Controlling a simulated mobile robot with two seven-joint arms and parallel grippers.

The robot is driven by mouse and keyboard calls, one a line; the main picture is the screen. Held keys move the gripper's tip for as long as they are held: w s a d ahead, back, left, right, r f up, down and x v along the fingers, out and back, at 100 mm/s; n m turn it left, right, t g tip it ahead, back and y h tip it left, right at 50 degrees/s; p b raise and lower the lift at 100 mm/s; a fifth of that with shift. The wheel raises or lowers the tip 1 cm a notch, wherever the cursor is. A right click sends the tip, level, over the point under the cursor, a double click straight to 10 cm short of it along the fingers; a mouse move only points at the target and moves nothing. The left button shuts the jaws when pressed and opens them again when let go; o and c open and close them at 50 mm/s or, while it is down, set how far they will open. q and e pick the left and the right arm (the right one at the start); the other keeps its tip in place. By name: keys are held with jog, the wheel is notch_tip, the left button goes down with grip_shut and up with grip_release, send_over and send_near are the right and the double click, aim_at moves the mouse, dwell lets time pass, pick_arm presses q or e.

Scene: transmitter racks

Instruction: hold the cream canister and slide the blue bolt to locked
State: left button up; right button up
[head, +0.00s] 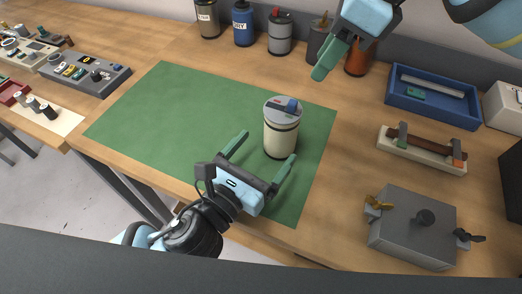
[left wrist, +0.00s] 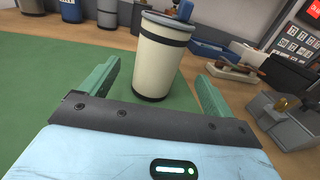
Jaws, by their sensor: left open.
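The cream canister (head: 281,138) stands upright on the green mat (head: 170,115), with a grey lid and dark bands. The blue bolt (head: 292,105) sits on the lid, toward its right side; its blue part also shows in the left wrist view (left wrist: 184,10). I cannot tell whether the bolt is locked. My left gripper (head: 265,149) is open and empty, its green fingers pointing at the canister from the near side, short of its body. My right gripper (head: 325,65) hangs above and behind the canister, apart from it; its finger opening is not clear from this angle.
Several jars (head: 243,24) stand along the back. A blue tray (head: 455,108), a cream holder with a brown bar (head: 420,152) and a grey box with latches (head: 412,235) are at the right. Control panels (head: 85,72) are at the left. The mat left of the canister is clear.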

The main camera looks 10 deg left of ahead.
aim_at(282, 127)
pick_arm(q)
jog(key=shift+w, duration=0.1)
jog(key=shift+x, duration=3.85)
jog(key=shift+a, duration=0.1)
jog(key=c, duration=1.3)
